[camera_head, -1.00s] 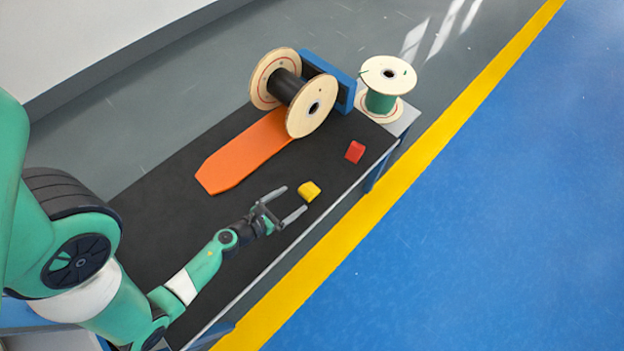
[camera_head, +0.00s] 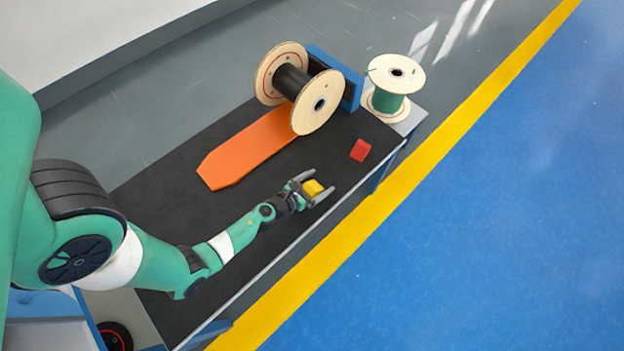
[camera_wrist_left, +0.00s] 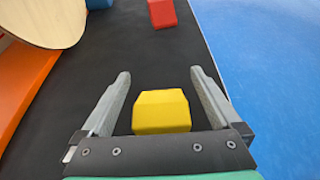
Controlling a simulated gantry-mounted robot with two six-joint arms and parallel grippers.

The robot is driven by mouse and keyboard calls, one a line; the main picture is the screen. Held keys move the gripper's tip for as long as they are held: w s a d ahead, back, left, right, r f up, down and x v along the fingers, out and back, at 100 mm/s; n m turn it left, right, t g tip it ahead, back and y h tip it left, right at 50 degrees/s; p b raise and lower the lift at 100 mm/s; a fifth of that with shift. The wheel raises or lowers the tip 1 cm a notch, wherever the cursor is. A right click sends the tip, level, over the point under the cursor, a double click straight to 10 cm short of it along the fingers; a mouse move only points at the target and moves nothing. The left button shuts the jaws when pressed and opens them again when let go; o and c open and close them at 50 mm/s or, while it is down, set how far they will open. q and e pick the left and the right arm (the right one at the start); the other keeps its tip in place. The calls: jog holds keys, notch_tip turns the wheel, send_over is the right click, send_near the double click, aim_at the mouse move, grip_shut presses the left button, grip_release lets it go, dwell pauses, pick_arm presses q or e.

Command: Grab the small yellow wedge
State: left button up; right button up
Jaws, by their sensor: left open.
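The small yellow wedge (camera_head: 313,188) lies on the black table top near its right edge. My left gripper (camera_head: 310,184) is open, with one finger on each side of the wedge. In the left wrist view the yellow wedge (camera_wrist_left: 161,111) sits between the two grey fingers of the left gripper (camera_wrist_left: 160,85). Dark gaps show on both sides of it, so the fingers appear apart from it. My right gripper is not in view.
A red block (camera_head: 360,150) lies beyond the wedge. An orange ramp (camera_head: 245,152) leads to a large black-cored spool (camera_head: 318,103) by a blue panel (camera_head: 343,77). A green-cored spool (camera_head: 386,102) stands at the table's far end. The near black surface (camera_head: 165,205) is clear.

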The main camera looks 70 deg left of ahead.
aim_at(318, 185)
pick_arm(q)
jog(key=shift+c, duration=0.4)
jog(key=c, duration=1.4)
notch_tip(318, 185, up, 10)
jog(key=p, duration=1)
